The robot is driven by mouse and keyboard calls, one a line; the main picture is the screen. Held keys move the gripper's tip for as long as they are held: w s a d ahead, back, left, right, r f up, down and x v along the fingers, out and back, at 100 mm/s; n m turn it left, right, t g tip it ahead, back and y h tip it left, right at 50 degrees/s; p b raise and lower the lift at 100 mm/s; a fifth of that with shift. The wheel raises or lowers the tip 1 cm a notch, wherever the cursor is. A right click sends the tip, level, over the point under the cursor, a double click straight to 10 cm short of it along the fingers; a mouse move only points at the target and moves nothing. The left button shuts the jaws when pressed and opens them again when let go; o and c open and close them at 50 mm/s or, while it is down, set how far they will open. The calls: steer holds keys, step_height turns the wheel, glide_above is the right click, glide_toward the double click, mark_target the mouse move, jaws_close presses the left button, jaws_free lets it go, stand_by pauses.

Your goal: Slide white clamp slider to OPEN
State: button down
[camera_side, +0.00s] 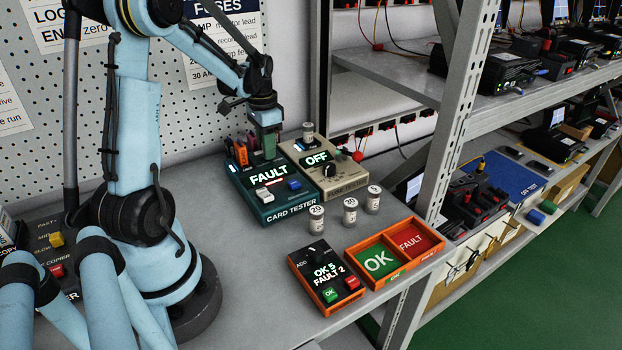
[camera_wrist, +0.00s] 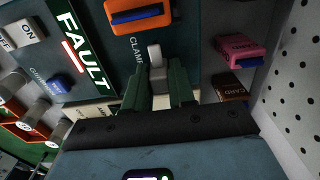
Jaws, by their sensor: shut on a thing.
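The teal card tester (camera_side: 270,215) stands on the grey bench with its display (camera_side: 269,173) reading FAULT. My gripper (camera_side: 265,155) reaches down over the back of the tester. In the wrist view, the white clamp slider (camera_wrist: 154,54) stands beside the printed word CLAMP, whose end is hidden. The green fingers of my gripper (camera_wrist: 160,92) are shut on the slider, with its pale tip showing beyond them. The slider is hidden in the side view. I cannot read an OPEN mark.
An orange card (camera_wrist: 138,14), a pink card (camera_wrist: 240,48) and a brown card (camera_wrist: 231,88) are close to the fingers. A beige fuse tester (camera_side: 330,178) stands to the right. Several canisters (camera_side: 350,210) and an orange sorting tray (camera_side: 350,252) are in front. A pegboard wall is behind.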

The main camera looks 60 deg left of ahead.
steer(key=shift+w, duration=1)
steer(key=c, duration=1)
jaws_free()
steer(key=shift+s, duration=0.1)
step_height(320, 180, up, 12)
steer(key=s+d+f+t, duration=0.1)
steer(key=d+t, duration=0.2)
steer(key=d, duration=1)
steer(key=s+d+f+t, duration=0.1)
steer(key=d+t, duration=0.3)
steer(key=d, duration=0.9)
steer(key=shift+s+d+f, duration=0.3)
steer(key=shift+s+f, duration=0.05)
steer(key=shift+s, duration=0.15)
